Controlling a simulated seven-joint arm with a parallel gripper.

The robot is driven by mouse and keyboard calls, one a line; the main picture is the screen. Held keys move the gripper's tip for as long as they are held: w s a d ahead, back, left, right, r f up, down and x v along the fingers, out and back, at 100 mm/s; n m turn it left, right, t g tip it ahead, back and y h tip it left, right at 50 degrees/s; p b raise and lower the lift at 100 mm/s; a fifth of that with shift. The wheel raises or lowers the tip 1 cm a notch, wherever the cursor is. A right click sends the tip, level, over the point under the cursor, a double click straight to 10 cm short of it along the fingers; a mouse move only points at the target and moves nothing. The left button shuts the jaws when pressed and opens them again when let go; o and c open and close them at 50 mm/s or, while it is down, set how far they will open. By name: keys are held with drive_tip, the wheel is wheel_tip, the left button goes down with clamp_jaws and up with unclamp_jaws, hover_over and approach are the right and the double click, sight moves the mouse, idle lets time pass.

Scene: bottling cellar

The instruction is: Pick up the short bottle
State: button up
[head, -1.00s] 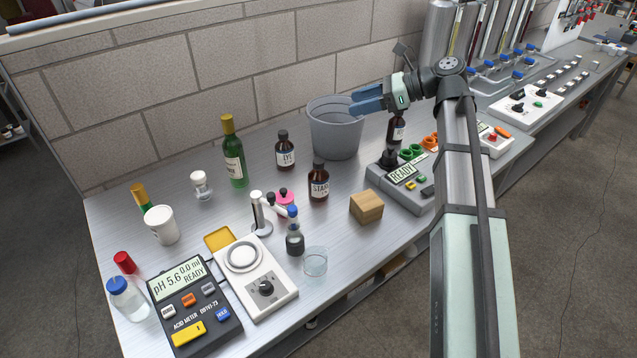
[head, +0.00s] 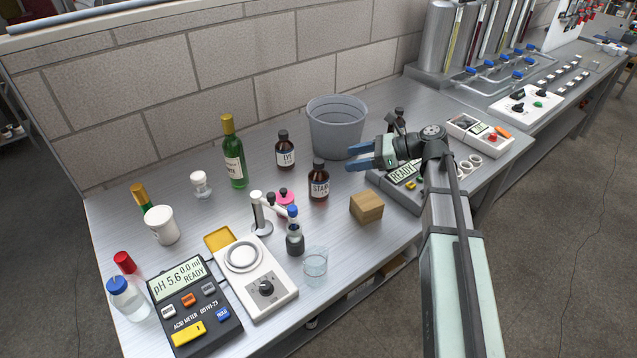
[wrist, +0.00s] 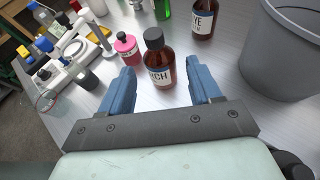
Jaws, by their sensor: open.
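Several bottles stand upright on the steel bench, and I cannot tell for sure which one is meant by short. A brown bottle labelled STARCH (head: 319,182) stands left of my gripper (head: 350,157); in the wrist view this bottle (wrist: 159,62) shows between and beyond the blue fingers. My gripper is open and empty, apart from it. A brown LYE bottle (head: 285,152) is behind it. A small pink bottle (head: 285,197) with a dark cap is to its left. A tall green bottle (head: 234,160) and a gold-capped green bottle (head: 139,195), partly hidden by a white cup (head: 161,225), stand farther left.
A grey bucket (head: 336,127) stands behind my gripper. A wooden block (head: 366,208) and a glass beaker (head: 315,265) are in front. A burette stand (head: 258,213), white stirrer (head: 262,289) and pH meter (head: 190,300) fill the front left. A READY console (head: 403,173) is partly under my arm.

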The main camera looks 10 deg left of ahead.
sight(313, 170)
drive_tip(key=x, duration=0.8)
drive_tip(key=shift+s+a, duration=0.25)
drive_tip(key=shift+a, duration=0.2)
drive_tip(key=shift+x, duration=1.95)
drive_tip(key=shift+s+a+r, duration=0.1)
drive_tip(key=shift+s+r, duration=0.05)
drive_tip(key=shift+s, duration=0.05)
drive_tip(key=shift+c, duration=0.2)
clamp_jaws()
